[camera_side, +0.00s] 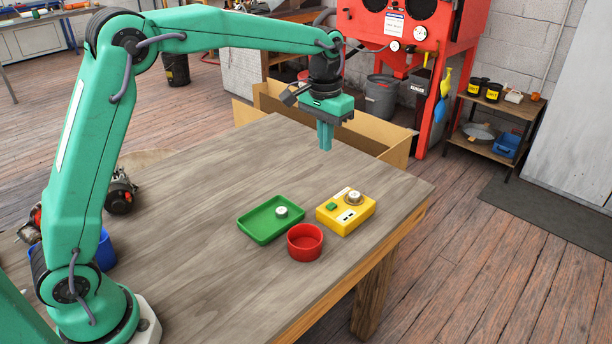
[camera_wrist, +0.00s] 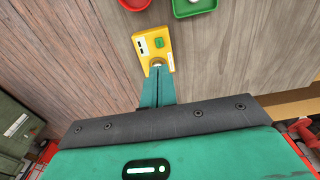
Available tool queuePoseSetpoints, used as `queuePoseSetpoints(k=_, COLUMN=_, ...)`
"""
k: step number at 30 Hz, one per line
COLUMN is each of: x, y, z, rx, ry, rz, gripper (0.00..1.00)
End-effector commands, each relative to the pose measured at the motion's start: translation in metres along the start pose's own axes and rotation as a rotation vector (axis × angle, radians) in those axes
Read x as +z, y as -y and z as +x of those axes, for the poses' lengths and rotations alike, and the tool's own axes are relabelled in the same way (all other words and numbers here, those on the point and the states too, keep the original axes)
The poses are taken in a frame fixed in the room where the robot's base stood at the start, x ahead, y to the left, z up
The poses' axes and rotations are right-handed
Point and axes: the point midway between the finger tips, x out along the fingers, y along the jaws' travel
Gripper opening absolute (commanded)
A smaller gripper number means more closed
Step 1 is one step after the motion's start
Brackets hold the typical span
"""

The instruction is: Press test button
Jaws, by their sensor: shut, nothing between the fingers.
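A yellow test box (camera_side: 341,219) sits near the right front part of the table. On its top are a small green square button (camera_side: 332,206), a round silver-grey knob (camera_side: 354,197) and a white label with dark marks. My gripper (camera_side: 325,148) is shut and empty, pointing down above the table, behind the box and well clear of it. In the wrist view, the shut fingertips (camera_wrist: 157,72) overlap the near end of the yellow box (camera_wrist: 152,52) and partly hide the knob; the green button (camera_wrist: 160,43) shows just beyond them.
A red round bowl (camera_side: 305,256) stands in front of the box. A green tray (camera_side: 262,234) holding a small pale round part (camera_side: 282,211) lies left of the box. A cardboard box (camera_side: 398,152) stands beyond the table's far edge. The wooden table (camera_side: 200,210) is otherwise largely clear.

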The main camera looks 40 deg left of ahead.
Motion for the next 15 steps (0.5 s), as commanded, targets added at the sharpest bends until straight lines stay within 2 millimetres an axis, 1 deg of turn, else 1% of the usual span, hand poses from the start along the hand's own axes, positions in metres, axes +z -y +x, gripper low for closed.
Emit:
queuePoseSetpoints(k=1, x=-0.005, y=-0.002, z=0.007, rx=-0.001, ry=0.012, rz=0.0, gripper=0.0)
queuePoseSetpoints(k=6, x=-0.018, y=-0.006, z=0.021, rx=-0.003, ry=0.035, rz=0.0, gripper=0.0)
queuePoseSetpoints(k=10, x=-0.022, y=-0.007, z=0.027, rx=-0.004, ry=0.044, rz=0.0, gripper=0.0)
queuePoseSetpoints(k=15, x=-0.024, y=-0.008, z=0.029, rx=-0.004, ry=0.047, rz=-0.001, gripper=0.0)
